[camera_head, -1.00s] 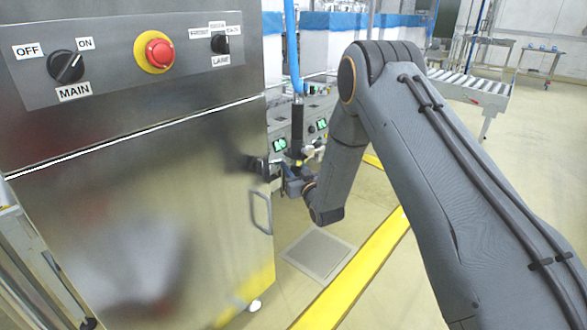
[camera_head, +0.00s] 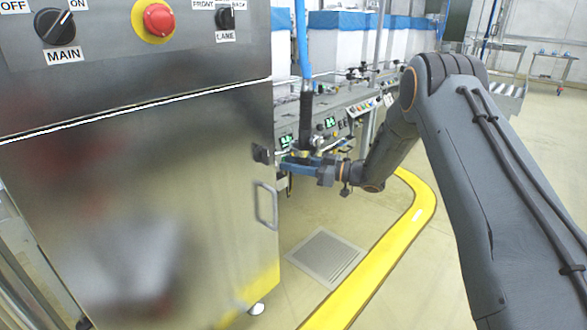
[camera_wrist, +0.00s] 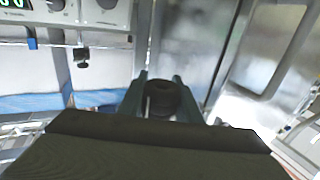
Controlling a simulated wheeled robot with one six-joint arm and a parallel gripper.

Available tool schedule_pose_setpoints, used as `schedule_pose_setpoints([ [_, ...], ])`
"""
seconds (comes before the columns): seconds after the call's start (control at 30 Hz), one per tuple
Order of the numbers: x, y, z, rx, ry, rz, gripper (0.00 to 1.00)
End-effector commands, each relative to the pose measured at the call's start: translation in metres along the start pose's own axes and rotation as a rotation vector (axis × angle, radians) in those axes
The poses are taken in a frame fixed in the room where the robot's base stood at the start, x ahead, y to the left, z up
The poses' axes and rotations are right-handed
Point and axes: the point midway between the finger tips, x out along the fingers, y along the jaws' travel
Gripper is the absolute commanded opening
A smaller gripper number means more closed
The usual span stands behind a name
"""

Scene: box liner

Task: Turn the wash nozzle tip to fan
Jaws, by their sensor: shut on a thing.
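The wash nozzle hangs upright on a blue hose (camera_head: 301,45), its dark body (camera_head: 305,118) beside the right edge of the steel cabinet. My gripper (camera_head: 293,163) is at the nozzle's lower end, reaching in from the right. In the wrist view my gripper's two fingers (camera_wrist: 160,82) stand on either side of a dark round nozzle tip (camera_wrist: 162,98) and are shut on it. The tip's markings cannot be read, so its setting cannot be told. In the head view the tip is too small to make out.
The steel cabinet (camera_head: 130,210) with its door handle (camera_head: 265,205) stands close on the left. A machine row with a control panel (camera_head: 365,106) lies behind. A floor drain (camera_head: 325,258) and yellow floor stripe (camera_head: 375,275) are below. Open floor lies to the right.

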Motion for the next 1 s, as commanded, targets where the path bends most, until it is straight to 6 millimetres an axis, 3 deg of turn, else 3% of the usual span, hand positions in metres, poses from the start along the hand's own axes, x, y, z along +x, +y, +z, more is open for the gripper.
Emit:
schedule_pose_setpoints([
  [0.3,0.0001,-0.0033,-0.0003,-0.003,0.002,-0.128,0.09],
  [0.87,0.0005,-0.0052,-0.0022,-0.003,0.002,-0.157,0.09],
  [0.9,0.0005,-0.0052,-0.0022,-0.003,0.002,-0.157,0.34],
  [1.0,0.0004,-0.0054,-0.0019,-0.003,0.002,-0.158,0.5],
])
